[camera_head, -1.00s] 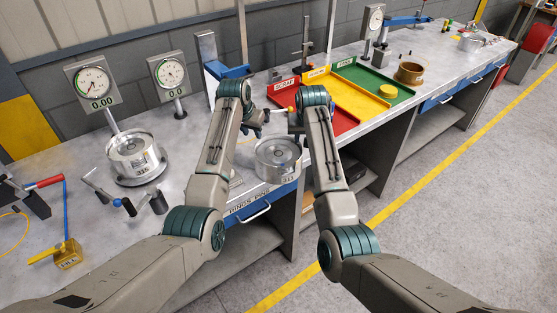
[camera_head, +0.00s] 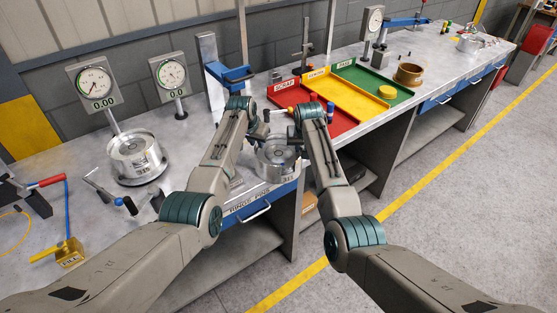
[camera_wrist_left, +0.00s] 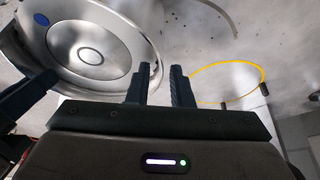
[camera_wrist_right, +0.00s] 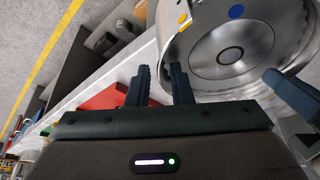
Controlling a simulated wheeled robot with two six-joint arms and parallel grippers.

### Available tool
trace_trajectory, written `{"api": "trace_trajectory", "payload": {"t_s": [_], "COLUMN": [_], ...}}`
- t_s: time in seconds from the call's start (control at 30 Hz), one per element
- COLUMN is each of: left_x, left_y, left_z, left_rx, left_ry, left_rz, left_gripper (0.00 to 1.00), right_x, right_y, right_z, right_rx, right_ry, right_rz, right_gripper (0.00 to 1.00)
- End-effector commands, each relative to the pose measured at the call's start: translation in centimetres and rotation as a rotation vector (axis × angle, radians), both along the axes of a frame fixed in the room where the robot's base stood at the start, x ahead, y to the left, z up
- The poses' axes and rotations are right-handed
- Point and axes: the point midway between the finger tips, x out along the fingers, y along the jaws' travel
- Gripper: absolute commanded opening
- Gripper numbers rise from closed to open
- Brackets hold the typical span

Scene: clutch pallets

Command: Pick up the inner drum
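The inner drum, which I take to be the silver drum (camera_head: 277,160), sits near the bench's front edge in the head view. Its round recessed face and blue dot show in the left wrist view (camera_wrist_left: 85,50), and a blue and a yellow dot in the right wrist view (camera_wrist_right: 232,45). My left gripper (camera_wrist_left: 160,85) is open at one side of the rim, one finger over the drum and one outside. My right gripper (camera_wrist_right: 160,85) is open at the opposite side in the same way. Whether the fingers touch the wall is hidden.
A similar silver drum (camera_head: 136,158) sits on a gauge stand at left. Red, yellow and green trays (camera_head: 345,92) lie behind to the right, with a bronze ring (camera_head: 410,74) beside them. A blue-armed post (camera_head: 209,62) stands behind my left gripper.

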Motion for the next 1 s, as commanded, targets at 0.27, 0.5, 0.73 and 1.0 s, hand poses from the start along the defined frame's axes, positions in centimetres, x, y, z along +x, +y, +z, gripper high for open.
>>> {"api": "trace_trajectory", "payload": {"t_s": [0.27,0.5,0.73,1.0], "left_x": [-0.01,-0.01,-0.01,-0.01], "left_y": [0.0,0.0,0.0,0.0], "left_z": [0.0,0.0,0.0,0.0], "left_rx": [0.0,0.0,0.0,0.0], "left_ry": [0.0,0.0,0.0,0.0], "left_rz": [0.0,0.0,0.0,-0.001], "left_gripper": [0.0,0.0,0.0,0.0], "right_x": [-0.01,-0.02,-0.03,-0.03], "right_y": [-0.02,-0.02,-0.02,-0.02], "right_z": [-0.03,-0.03,-0.04,-0.05], "right_rx": [0.0,0.0,0.0,0.0], "right_ry": [0.0,0.001,0.001,0.001], "right_rz": [0.0,0.0,0.0,0.0], "right_gripper": [0.0,0.0,0.0,0.0]}}
